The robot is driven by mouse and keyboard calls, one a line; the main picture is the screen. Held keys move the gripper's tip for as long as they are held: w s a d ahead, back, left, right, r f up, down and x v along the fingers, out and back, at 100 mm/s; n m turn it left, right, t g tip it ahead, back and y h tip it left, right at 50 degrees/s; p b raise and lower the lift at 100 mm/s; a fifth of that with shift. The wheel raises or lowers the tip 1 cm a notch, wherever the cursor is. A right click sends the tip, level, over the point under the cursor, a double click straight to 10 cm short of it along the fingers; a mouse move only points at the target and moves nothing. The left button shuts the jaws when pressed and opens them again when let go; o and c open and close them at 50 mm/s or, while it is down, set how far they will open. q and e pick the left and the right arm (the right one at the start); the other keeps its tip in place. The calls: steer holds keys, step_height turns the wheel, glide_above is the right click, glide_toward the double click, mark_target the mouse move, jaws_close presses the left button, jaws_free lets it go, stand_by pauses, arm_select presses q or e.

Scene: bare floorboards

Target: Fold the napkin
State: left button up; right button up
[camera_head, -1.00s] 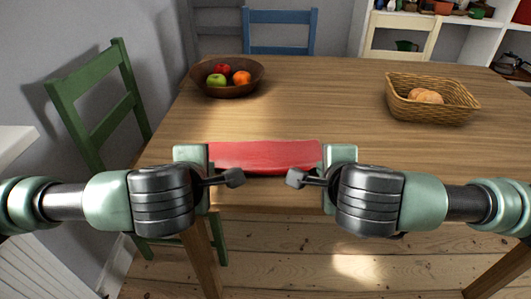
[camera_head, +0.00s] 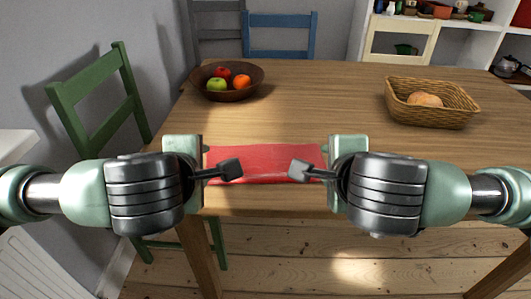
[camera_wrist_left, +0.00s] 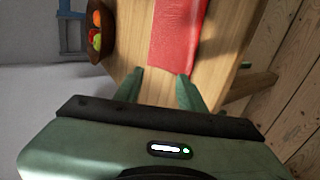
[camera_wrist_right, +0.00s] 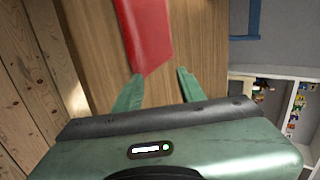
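A red napkin (camera_head: 265,160) lies on the wooden table near its front edge, as a wide, short strip with a slightly wavy far edge. It also shows in the left wrist view (camera_wrist_left: 177,35) and in the right wrist view (camera_wrist_right: 146,35). My left gripper (camera_wrist_left: 158,82) is open at the napkin's left end. My right gripper (camera_wrist_right: 157,84) is open at its right end. Nothing shows between either pair of fingers.
A brown bowl of fruit (camera_head: 226,95) stands at the back left of the table (camera_head: 320,100). A wicker basket with bread (camera_head: 430,115) stands at the back right. The tabletop between them is clear. A green chair (camera_head: 95,110) is at the left.

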arm_select(q)
steer(key=s+r, duration=0.3)
steer(key=r, duration=0.1)
steer(key=shift+s+r, duration=0.4)
arm_select(e)
steer(key=s+r, duration=0.3)
steer(key=r, duration=0.1)
steer(key=shift+s+r, duration=0.4)
